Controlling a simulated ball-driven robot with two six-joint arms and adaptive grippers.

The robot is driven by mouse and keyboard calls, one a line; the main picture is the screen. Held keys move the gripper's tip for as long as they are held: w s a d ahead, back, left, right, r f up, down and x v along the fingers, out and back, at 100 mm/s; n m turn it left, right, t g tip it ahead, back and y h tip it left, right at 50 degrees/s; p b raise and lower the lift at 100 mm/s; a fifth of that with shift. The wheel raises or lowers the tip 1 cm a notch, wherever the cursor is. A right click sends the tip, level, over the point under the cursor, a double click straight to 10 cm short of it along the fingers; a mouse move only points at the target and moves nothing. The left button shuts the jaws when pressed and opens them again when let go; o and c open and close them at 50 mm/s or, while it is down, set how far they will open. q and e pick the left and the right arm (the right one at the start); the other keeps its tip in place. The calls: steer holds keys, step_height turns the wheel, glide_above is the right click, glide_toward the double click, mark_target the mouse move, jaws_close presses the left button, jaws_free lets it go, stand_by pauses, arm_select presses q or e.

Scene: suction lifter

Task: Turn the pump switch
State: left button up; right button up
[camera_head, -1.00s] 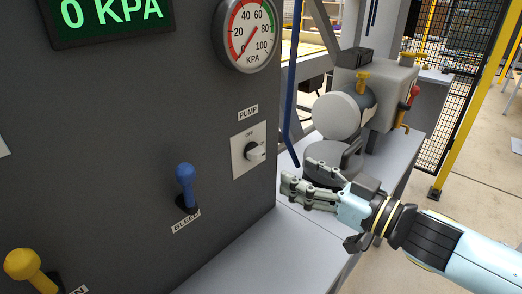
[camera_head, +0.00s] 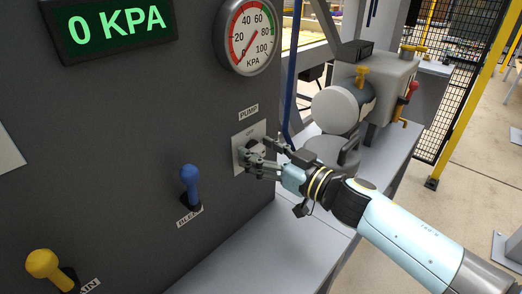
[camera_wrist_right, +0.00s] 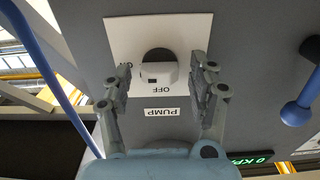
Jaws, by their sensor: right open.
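The pump switch is a knob on a white plate (camera_head: 240,160) under the PUMP label on the dark panel. In the right wrist view the knob (camera_wrist_right: 158,72) shows light grey on a dark round base, beside the word OFF. My right gripper (camera_head: 252,155) is at the plate and partly hides the knob in the head view. In the right wrist view its two fingers (camera_wrist_right: 160,80) are open, one on each side of the knob, with gaps visible between them and it. My left gripper is not in view.
A blue bleed lever (camera_head: 190,182) and a yellow lever (camera_head: 45,265) stick out of the panel. A gauge (camera_head: 248,35) and a green display reading 0 KPA (camera_head: 120,25) are above. A pump unit (camera_head: 345,105) stands behind my right gripper.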

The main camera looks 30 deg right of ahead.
steer(key=c, duration=1.1)
steer(key=shift+n, duration=0.3)
steer(key=n, duration=0.3)
steer(key=shift+a+n+p, duration=0.1)
steer(key=shift+n+p, duration=0.2)
steer(key=shift+p, duration=0.1)
steer(key=n, duration=0.4)
steer(key=shift+f+n, duration=0.1)
steer(key=shift+n, duration=0.2)
steer(key=n+b, duration=0.1)
steer(key=n, duration=0.3)
steer(key=shift+a+f+n, duration=0.1)
steer(key=shift+n, duration=0.2)
steer(key=shift+s+n+b, duration=0.1)
steer(key=shift+n+b, duration=0.45)
steer(key=shift+n, duration=1.65)
steer(key=shift+f, duration=0.1)
